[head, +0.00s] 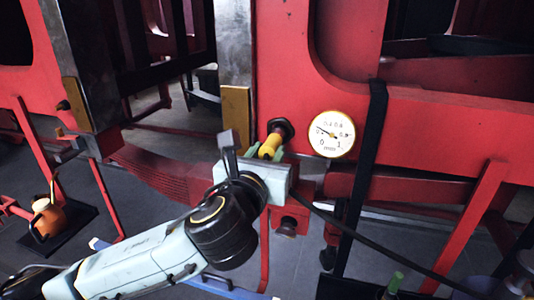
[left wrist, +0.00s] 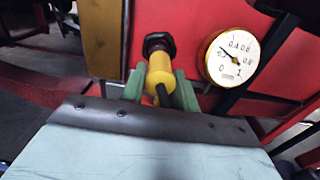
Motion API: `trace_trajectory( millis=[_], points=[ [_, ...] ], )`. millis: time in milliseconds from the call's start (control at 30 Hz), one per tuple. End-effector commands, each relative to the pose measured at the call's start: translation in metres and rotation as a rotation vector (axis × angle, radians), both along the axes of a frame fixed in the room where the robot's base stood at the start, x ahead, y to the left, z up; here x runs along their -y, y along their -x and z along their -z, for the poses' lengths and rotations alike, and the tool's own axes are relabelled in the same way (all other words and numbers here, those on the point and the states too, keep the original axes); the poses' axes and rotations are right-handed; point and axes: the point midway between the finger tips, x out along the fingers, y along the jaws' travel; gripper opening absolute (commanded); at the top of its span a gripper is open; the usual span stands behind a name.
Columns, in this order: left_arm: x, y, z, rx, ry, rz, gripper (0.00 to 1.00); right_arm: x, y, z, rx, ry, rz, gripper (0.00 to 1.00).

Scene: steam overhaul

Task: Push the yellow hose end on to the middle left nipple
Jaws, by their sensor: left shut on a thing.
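My left gripper (head: 266,156) is shut on the yellow hose end (head: 270,145), which points at the red frame. The hose end also shows between the green fingers in the left wrist view (left wrist: 160,72). A dark round fitting (head: 281,128) on the red frame sits right at the tip of the hose end; it also shows in the left wrist view (left wrist: 158,43). The nipple itself is hidden, and I cannot tell how far the hose end is on it. A black hose runs from the gripper to the lower right. My right gripper is not in view.
A round pressure gauge (head: 332,134) is on the red frame close to the right of the fitting. A black upright bar (head: 363,180) stands further right. A brass-coloured block (head: 236,110) is to the left. An orange oil can (head: 47,217) stands at the lower left.

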Motion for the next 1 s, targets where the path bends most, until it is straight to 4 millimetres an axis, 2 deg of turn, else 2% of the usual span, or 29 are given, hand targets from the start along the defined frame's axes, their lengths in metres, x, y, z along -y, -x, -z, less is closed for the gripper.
trace_trajectory(
  millis=[300, 1000],
  points=[
    [-0.001, 0.003, -0.001, 0.001, 0.0, -0.001, 0.03, 0.0, 0.0, -0.002, 0.0, 0.0, 0.0, 0.0],
    [-0.015, 0.048, -0.001, 0.0, 0.0, 0.0, 0.03, 0.0, 0.001, -0.021, -0.001, 0.0, 0.0, 0.0]
  ],
)
